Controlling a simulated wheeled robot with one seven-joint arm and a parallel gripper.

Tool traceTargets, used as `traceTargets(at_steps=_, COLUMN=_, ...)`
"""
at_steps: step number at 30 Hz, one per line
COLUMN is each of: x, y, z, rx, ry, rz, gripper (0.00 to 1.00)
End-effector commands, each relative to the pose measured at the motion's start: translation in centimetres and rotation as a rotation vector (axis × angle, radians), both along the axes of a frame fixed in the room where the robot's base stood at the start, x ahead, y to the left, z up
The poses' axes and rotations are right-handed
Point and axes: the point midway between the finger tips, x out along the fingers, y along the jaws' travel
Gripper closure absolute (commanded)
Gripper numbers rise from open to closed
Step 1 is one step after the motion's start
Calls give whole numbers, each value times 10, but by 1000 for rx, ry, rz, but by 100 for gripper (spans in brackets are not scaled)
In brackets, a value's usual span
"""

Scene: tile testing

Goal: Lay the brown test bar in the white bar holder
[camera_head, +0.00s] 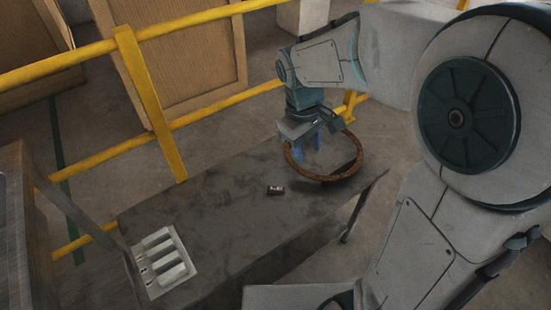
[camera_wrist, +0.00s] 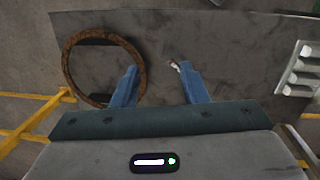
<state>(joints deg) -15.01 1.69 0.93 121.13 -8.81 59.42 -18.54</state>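A small brown piece with a pale end, which looks like the test bar (camera_head: 275,189), lies on the grey table near its middle. In the wrist view the bar (camera_wrist: 174,66) shows only in part at the tip of the right finger, which hides some of it. The white bar holder (camera_head: 163,258) sits at the table's left end, with several raised white ribs; its edge shows at the right of the wrist view (camera_wrist: 304,74). My gripper (camera_head: 308,150) points down above the table, right of the bar. Its blue fingers are apart with nothing between them (camera_wrist: 158,68).
A brown ring (camera_head: 345,175) lies around the table area under my gripper; the left finger overlaps it in the wrist view (camera_wrist: 68,77). The table (camera_head: 215,215) is clear between bar and holder. Yellow railings (camera_head: 150,100) run behind the table.

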Motion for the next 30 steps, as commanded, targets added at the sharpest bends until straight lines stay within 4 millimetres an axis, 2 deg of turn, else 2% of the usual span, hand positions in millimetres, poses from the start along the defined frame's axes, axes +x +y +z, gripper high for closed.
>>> traceTargets(at_steps=1, x=13, y=14, z=-14, rx=-24, ry=31, rz=76, gripper=60)
traceTargets(at_steps=6, x=50, y=56, z=-50, rx=-102, ry=118, rz=333, gripper=60)
traceTargets(at_steps=12, x=77, y=101, z=-93, rx=-177, ry=203, rz=572, gripper=60)
traceTargets(at_steps=15, x=84, y=115, z=-107, rx=-201, ry=230, rz=647, gripper=60)
traceTargets(at_steps=21, x=88, y=124, z=-126, rx=-221, ry=253, rz=706, gripper=60)
traceTargets(at_steps=30, x=84, y=103, z=-178, rx=-221, ry=256, rz=707, gripper=60)
